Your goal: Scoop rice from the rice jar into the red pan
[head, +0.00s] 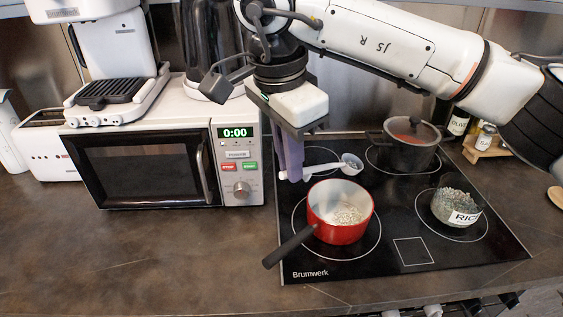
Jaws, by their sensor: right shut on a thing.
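The red pan (322,232) stands on the front left burner of the cooktop, its black handle pointing to the front left. Some pale rice (347,215) lies in it. The glass rice jar (440,212), labelled RICE, stands on the front right burner with grains inside. My right gripper (287,175) is shut on the handle of a white scoop (330,168), behind the pan. The scoop's bowl (352,164) is held behind the pan's rim; what it holds is too small to tell. My left gripper is not in view.
A lidded dark pot (405,147) stands on the back right burner. A microwave (160,150) with a coffee machine (100,50) on top is left of the cooktop (375,262). Bottles (457,124) stand at the back right. The counter front left is clear.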

